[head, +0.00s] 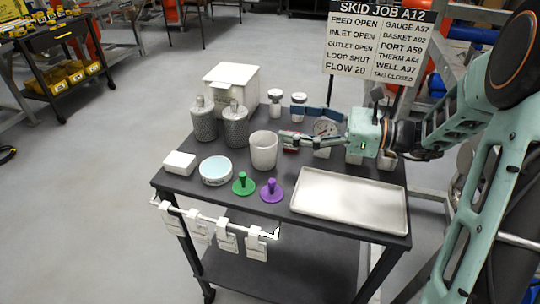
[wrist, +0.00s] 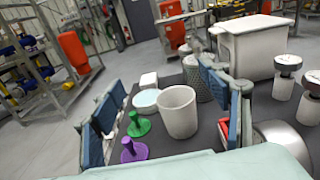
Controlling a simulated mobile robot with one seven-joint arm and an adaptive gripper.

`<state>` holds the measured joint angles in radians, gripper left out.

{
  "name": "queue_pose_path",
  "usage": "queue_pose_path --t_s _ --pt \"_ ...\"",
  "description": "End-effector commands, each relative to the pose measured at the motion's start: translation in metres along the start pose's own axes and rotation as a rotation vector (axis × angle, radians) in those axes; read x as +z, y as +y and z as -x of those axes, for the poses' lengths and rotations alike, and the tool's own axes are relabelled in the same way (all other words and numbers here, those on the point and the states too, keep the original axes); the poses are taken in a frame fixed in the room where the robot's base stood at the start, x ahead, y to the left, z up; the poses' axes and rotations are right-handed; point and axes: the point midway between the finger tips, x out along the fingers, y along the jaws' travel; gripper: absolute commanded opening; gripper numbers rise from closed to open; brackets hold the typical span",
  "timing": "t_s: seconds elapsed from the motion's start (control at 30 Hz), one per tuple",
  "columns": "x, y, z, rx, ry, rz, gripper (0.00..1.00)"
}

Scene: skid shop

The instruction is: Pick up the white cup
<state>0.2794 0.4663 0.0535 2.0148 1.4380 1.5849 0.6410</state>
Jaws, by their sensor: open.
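The white cup (head: 264,152) stands upright near the middle of the dark cart top in the head view. It also shows in the wrist view (wrist: 180,112), ahead of and between the fingers. My gripper (head: 286,123) is open and empty, reaching in from the right, just right of the cup. In the wrist view my gripper (wrist: 165,115) has its blue-padded fingers spread to either side of the cup. I cannot tell whether the fingers touch it.
Around the cup are a white bowl (head: 216,170), green (head: 243,184) and purple (head: 271,191) handled discs, grey canisters (head: 236,126), a white box (head: 232,86) and a small white block (head: 180,163). A metal tray (head: 345,203) fills the front right.

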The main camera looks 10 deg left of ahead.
Motion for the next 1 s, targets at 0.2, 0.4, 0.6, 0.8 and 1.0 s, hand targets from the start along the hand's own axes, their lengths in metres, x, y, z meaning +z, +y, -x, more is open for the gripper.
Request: queue_pose_path --t_s 0.2,0.4,0.6,0.8,1.0 --pt "-0.015 -0.009 -0.003 -0.023 -0.051 -0.026 0.69" --pt "-0.059 -0.008 -0.006 -0.021 -0.049 -0.024 0.69" --pt "-0.074 -0.007 -0.021 -0.017 -0.048 -0.017 0.69" --pt "-0.073 -0.008 -0.033 -0.021 -0.047 -0.018 0.69" --pt "-0.073 -0.008 -0.054 -0.018 -0.047 -0.018 0.69"
